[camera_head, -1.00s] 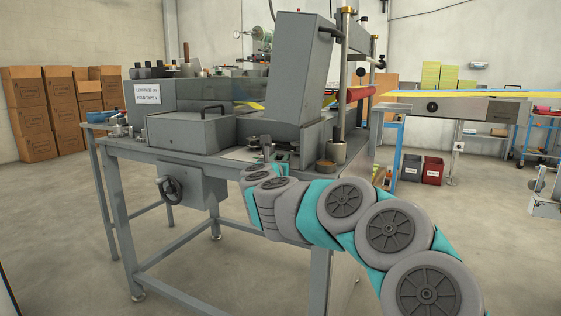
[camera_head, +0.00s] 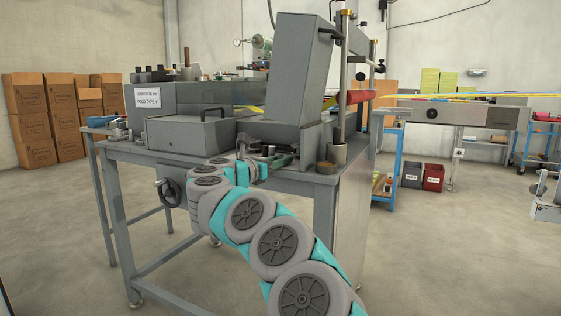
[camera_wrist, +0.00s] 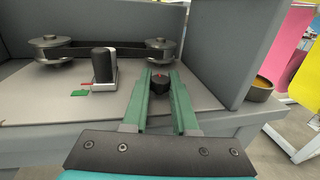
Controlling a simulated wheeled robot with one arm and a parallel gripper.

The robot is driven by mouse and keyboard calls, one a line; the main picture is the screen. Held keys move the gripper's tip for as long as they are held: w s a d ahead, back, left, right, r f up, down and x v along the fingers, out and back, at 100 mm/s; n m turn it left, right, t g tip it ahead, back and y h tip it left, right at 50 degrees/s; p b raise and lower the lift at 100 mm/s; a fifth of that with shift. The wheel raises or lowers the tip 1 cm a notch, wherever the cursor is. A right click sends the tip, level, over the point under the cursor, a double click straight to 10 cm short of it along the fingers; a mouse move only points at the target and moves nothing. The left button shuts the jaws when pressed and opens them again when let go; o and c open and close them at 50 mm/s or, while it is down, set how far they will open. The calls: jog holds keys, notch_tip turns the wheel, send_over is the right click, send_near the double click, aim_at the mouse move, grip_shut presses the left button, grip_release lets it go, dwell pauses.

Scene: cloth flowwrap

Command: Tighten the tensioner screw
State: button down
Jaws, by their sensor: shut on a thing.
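My gripper (camera_wrist: 158,103) has two green fingers. In the wrist view they are closed on a small dark round knob, apparently the tensioner screw (camera_wrist: 160,84), which sits between the fingertips above the machine's light plate. Beyond it are two grey pulleys, one at the left (camera_wrist: 56,48) and one at the right (camera_wrist: 158,47), with a dark belt between them. A black-topped block (camera_wrist: 103,65) stands left of the fingers, apart from them. In the head view my gripper (camera_head: 274,159) is at the table's front edge; the screw cannot be made out there.
A small green and red marker (camera_wrist: 75,92) lies on the plate. A tall grey housing (camera_head: 297,70) rises behind the gripper. A round brown-topped cup (camera_head: 327,167) stands on the table to the right. A handwheel (camera_head: 170,191) is below the tabletop. The floor in front is clear.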

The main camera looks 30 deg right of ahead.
jog(key=shift+m+g+h, duration=0.4)
jog(key=shift+m+g, duration=0.2)
jog(key=shift+g, duration=0.2)
jog(key=shift+r+m+g+p, duration=0.15)
jog(key=shift+m+g+p, duration=0.25)
jog(key=shift+g+p, duration=0.25)
jog(key=shift+m+g+h+p, duration=0.4)
jog(key=shift+m+g+p, duration=0.3)
jog(key=shift+g+p, duration=0.4)
jog(key=c, duration=0.7)
grip_release()
jog(key=s+a+b, duration=0.1)
jog(key=a, duration=0.6)
jog(key=shift+a+b, duration=0.3)
jog(key=shift+a, duration=0.05)
